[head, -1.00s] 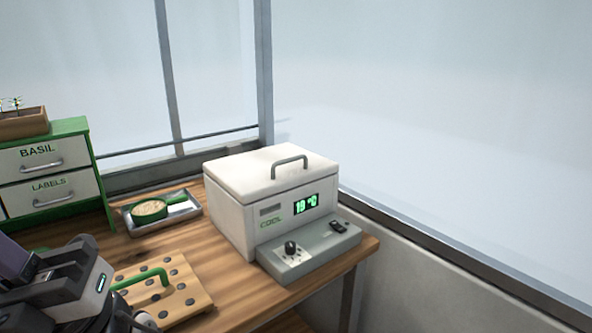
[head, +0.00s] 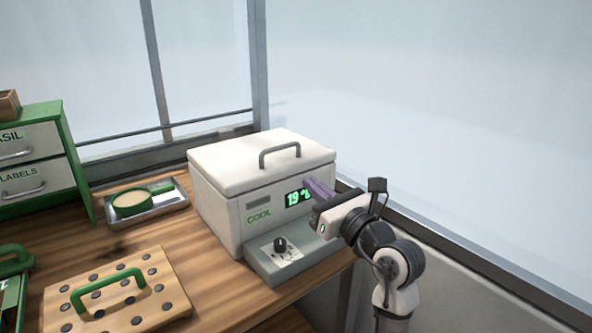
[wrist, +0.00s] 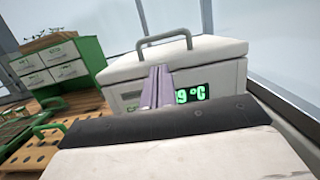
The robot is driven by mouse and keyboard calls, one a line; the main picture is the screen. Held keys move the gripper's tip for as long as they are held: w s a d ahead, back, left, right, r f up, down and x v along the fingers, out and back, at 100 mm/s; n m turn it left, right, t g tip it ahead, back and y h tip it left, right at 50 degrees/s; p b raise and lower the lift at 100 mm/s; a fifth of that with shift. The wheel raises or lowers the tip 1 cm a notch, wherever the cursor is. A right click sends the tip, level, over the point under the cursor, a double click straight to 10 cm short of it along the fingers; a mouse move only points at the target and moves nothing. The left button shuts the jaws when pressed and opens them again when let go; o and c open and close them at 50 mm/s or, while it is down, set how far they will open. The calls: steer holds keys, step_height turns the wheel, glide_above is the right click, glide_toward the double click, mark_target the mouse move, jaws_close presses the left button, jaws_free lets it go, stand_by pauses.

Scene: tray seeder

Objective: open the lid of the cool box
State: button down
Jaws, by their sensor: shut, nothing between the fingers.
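The white cool box (head: 222,212) stands at the back right of the wooden bench, with its lid (head: 240,158) closed. A grey arched handle (head: 279,149) sits on top of the lid, and it also shows in the wrist view (wrist: 164,40). The green display on the box front reads 19 °C, partly covered by my gripper. My gripper (head: 309,184) is shut and empty, in front of the box's right front side and below the lid handle. In the wrist view its purple fingers (wrist: 157,88) point at the box front. Contact with the box cannot be told.
A control ledge with a black knob (head: 280,244) juts from the box's front. A metal tray (head: 172,205) with a green-handled sieve (head: 132,201) lies left of the box. A holed wooden board (head: 150,300) with a green handle (head: 107,283) lies in front. Green drawers (head: 62,140) stand at left.

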steer(key=p+x, duration=0.2)
steer(key=x, duration=0.7)
steer(key=shift+a, duration=0.3)
steer(key=shift+w+d+r+p, duration=0.1)
steer(key=shift+r+p, duration=0.1)
steer(key=shift+p, duration=0.1)
